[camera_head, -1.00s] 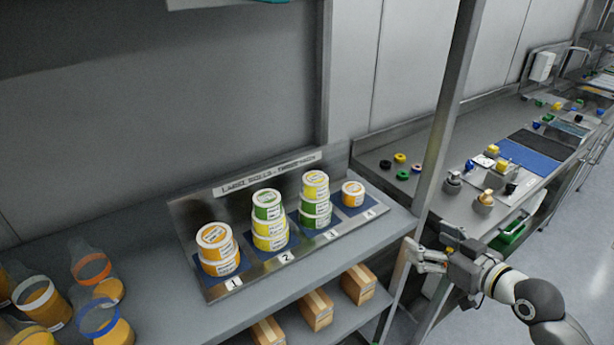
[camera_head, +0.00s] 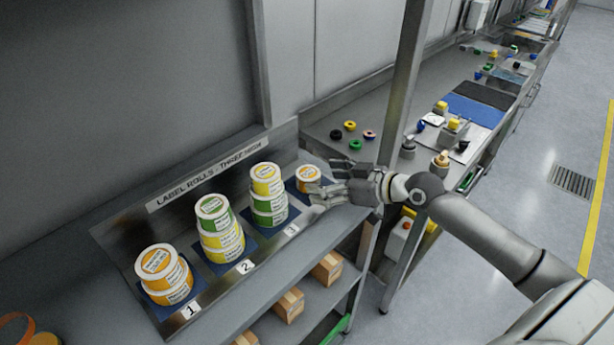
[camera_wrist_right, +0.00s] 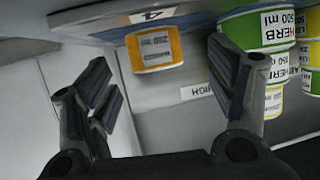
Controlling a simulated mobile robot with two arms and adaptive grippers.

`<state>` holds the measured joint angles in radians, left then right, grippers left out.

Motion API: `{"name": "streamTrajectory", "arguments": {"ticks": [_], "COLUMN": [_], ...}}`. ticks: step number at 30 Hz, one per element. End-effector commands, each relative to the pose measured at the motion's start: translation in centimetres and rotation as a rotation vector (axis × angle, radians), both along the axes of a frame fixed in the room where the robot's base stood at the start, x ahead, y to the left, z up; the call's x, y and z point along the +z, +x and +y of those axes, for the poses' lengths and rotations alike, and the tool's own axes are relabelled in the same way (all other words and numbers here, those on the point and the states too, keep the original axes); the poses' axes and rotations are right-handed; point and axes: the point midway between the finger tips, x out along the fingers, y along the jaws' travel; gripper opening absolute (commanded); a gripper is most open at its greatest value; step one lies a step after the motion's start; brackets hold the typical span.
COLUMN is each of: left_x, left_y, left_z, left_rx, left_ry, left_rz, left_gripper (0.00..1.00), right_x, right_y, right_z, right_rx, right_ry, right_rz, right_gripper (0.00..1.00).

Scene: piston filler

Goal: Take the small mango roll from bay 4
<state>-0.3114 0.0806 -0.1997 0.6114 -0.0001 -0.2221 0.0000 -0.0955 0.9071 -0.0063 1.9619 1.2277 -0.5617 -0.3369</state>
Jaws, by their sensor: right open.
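The small mango roll (camera_head: 308,174) is a single short orange tub with a white lid in bay 4, at the right end of the label-roll rack (camera_head: 120,250). In the right wrist view the roll (camera_wrist_right: 155,48) shows upside down, ahead of and between the fingers. My right gripper (camera_head: 322,177) is open at the roll's right side. Its fingers partly cover the roll and hide the bay 4 number in the head view; the plate "4" (camera_wrist_right: 151,15) shows in the wrist view. I cannot tell whether a finger touches the roll. My left gripper is not in view.
Bay 3 beside it holds a stack of green rolls with a yellow one (camera_head: 266,179) on top. Bay 2 holds a green and yellow stack (camera_head: 222,245), bay 1 orange rolls (camera_head: 166,285). A steel post (camera_head: 405,90) rises right of the rack.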

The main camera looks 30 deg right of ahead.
Motion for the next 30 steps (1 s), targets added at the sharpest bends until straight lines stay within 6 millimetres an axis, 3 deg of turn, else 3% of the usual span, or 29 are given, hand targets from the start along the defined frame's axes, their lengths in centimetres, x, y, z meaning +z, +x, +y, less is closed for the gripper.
{"name": "streamTrajectory", "arguments": {"ticks": [3, 7, 18, 29, 30], "left_x": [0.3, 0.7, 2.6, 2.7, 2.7], "left_y": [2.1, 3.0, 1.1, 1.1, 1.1], "left_z": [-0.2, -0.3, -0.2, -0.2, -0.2], "left_rx": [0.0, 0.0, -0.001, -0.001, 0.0], "left_ry": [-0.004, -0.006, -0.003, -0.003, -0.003], "left_rz": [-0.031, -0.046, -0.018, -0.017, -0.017], "left_gripper": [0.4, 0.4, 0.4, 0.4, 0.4], "right_x": [-0.2, -0.1, -0.6, -1.2, -1.2], "right_y": [0.5, 1.0, 4.9, 5.5, 5.5], "right_z": [0.3, 0.5, 1.9, 2.3, 2.3], "right_rx": [0.001, 0.001, 0.001, 0.002, 0.002], "right_ry": [0.0, 0.0, 0.004, -0.002, -0.002], "right_rz": [0.0, -0.001, 0.001, 0.0, 0.0], "right_gripper": [0.78, 0.78, 0.78, 0.78, 0.73]}}
